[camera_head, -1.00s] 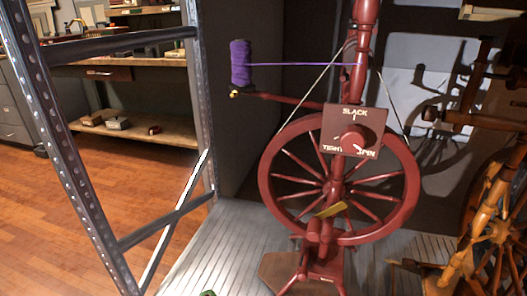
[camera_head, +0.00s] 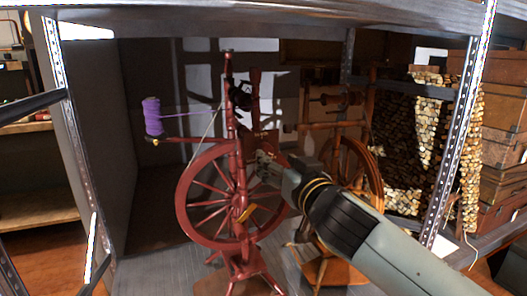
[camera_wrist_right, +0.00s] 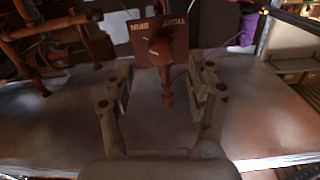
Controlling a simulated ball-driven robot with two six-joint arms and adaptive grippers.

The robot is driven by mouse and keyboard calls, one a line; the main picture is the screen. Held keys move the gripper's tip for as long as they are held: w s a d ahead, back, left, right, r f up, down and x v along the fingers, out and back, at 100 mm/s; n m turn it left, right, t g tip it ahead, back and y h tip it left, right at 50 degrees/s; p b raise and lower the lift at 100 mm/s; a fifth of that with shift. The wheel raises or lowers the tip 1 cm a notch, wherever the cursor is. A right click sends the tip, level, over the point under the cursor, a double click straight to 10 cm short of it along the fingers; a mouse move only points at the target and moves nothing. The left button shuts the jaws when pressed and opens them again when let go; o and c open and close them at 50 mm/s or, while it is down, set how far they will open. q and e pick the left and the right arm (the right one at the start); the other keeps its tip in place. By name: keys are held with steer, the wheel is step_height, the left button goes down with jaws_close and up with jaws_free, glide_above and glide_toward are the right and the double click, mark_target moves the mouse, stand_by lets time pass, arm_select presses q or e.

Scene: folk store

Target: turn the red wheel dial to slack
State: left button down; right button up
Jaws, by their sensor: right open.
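The red spinning wheel (camera_head: 235,180) stands upright on the shelf floor in the head view. Its dial plate is mostly hidden behind my right gripper (camera_head: 264,166), which comes in from the lower right. In the right wrist view the dark red plate (camera_wrist_right: 178,32) shows inverted, with "TIGHT" and "SPIN" lettering. The round red dial (camera_wrist_right: 160,46) sits on it, just beyond and between the spread fingers of my right gripper (camera_wrist_right: 158,90). The fingers are open, empty and apart from the dial. The SLACK label is not seen now. My left gripper is not in view.
A purple yarn spool (camera_head: 153,116) is on the wheel's left arm, its thread running to the post. A second, brown spinning wheel (camera_head: 362,175) stands close at right. Metal shelf posts (camera_head: 68,130) frame both sides. Stacked wood (camera_head: 440,140) is farther right.

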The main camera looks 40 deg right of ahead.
mark_target(267, 153)
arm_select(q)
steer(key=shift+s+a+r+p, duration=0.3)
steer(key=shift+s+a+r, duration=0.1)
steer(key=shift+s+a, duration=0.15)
arm_select(e)
steer(key=x, duration=0.6)
steer(key=shift+w, duration=0.2)
steer(key=c, duration=1.1)
steer(key=shift+c, duration=0.2)
